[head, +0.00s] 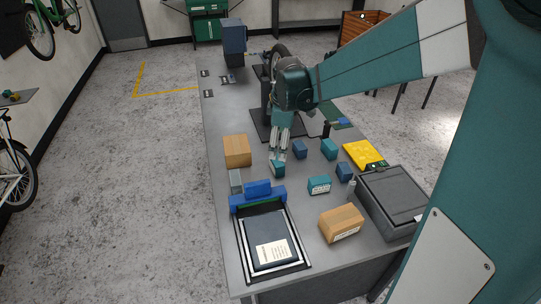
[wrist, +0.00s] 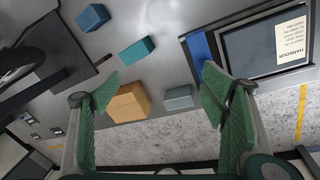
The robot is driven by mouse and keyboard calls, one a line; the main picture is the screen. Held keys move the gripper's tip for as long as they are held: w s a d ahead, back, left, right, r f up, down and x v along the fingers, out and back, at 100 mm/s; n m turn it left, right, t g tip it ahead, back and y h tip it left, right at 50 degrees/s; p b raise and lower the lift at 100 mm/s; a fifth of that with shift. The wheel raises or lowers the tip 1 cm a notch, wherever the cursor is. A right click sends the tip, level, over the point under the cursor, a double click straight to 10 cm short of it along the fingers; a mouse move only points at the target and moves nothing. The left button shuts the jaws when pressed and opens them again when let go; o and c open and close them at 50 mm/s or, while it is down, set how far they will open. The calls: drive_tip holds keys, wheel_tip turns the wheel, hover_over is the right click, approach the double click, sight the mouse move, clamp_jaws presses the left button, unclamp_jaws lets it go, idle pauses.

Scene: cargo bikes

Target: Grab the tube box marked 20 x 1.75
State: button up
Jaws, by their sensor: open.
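Several small tube boxes stand on the grey workbench. Teal ones are the box by my fingers (head: 278,169), a labelled front box (head: 319,185) and a back-right box (head: 329,148). Blue ones are a middle box (head: 300,149) and a right box (head: 344,171). I cannot read any size marking, so I cannot tell which is 20 x 1.75. My gripper (head: 280,152) is open, pointing down just above or behind the nearest teal box. In the wrist view that teal box (wrist: 137,50) lies beyond the open, empty fingers (wrist: 160,88), with a blue box (wrist: 92,17) farther up.
Cardboard boxes stand at left (head: 237,151) and front (head: 341,223). A small grey box (head: 235,181), a blue-edged tray (head: 240,268) with a dark package, a yellow packet (head: 365,154) and a large grey case (head: 395,199) surround the tube boxes. A dark stand (head: 266,122) is behind.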

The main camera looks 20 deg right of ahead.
sight(277, 160)
drive_tip(key=w+f+n, duration=0.2)
drive_tip(key=w+f, duration=0.1)
drive_tip(key=f, duration=0.2)
drive_tip(key=w+d+f+n+g, duration=0.1)
drive_tip(key=w+f+n, duration=0.1)
drive_tip(key=w+f, duration=0.2)
drive_tip(key=w+d+f+n+g, duration=0.1)
drive_tip(key=w+f, duration=0.3)
drive_tip(key=f, duration=0.2)
drive_tip(key=shift+w+f+n, duration=0.15)
drive_tip(key=shift+n, duration=0.25)
drive_tip(key=shift+w+d+f, duration=0.1)
drive_tip(key=shift+w+f, duration=0.1)
drive_tip(key=shift+f, duration=0.3)
drive_tip(key=shift+f, duration=1.25)
drive_tip(key=shift+d+f, duration=0.2)
drive_tip(key=shift+f, duration=2.4)
drive_tip(key=shift+c, duration=0.5)
drive_tip(key=c, duration=1)
